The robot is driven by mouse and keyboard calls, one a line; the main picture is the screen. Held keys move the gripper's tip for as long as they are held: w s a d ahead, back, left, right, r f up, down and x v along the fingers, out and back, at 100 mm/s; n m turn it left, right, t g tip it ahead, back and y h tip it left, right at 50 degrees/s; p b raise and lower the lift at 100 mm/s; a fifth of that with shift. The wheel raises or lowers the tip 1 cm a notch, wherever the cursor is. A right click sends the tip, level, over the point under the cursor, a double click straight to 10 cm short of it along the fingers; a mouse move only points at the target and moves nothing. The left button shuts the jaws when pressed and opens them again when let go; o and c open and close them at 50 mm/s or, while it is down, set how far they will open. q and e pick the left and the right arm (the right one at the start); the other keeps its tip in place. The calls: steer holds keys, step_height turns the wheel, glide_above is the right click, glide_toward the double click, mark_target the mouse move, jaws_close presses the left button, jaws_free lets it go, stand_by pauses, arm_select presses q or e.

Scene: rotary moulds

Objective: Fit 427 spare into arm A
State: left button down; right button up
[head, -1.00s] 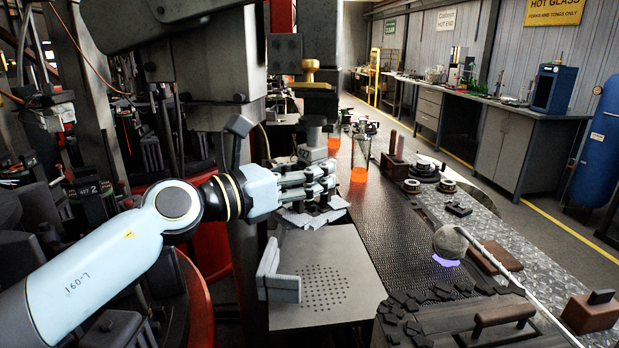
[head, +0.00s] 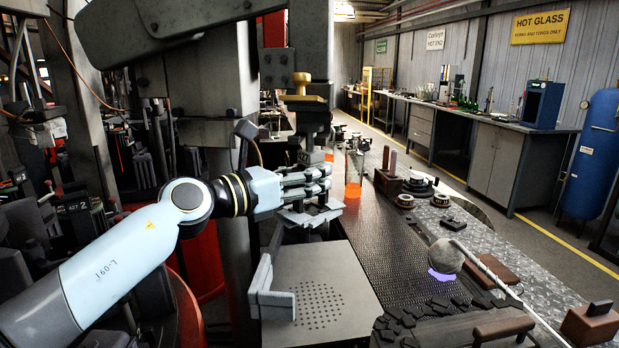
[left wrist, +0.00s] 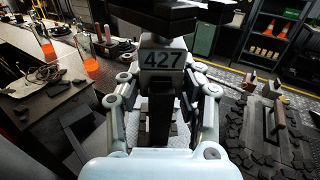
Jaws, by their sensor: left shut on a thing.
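In the head view my left gripper (head: 318,184) points right, beside the machine's column and above the perforated plate. A grey stepped part (head: 312,150) shows just above the fingers, under a dark head with a brass knob (head: 301,84). The fingers hide much of the held piece, and I cannot tell whether it touches that head. No arm is readably marked A. My right gripper is out of view.
A perforated grey plate (head: 345,312) with an upright light bracket (head: 262,285) lies below the gripper. Orange-glowing glass (head: 354,175) stands beyond it. A ball-ended rod (head: 447,256) lies on the bench at right. Dark machinery crowds the left.

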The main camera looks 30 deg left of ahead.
arm_select(q)
steer(key=shift+f+b, duration=0.3)
stand_by(0.6)
steer(key=c, duration=0.9)
jaws_free()
steer(key=shift+o, duration=0.3)
steer(key=shift+f, duration=0.15)
steer(key=shift+s, duration=0.15)
steer(key=v, duration=0.7)
steer(key=shift+s, duration=0.15)
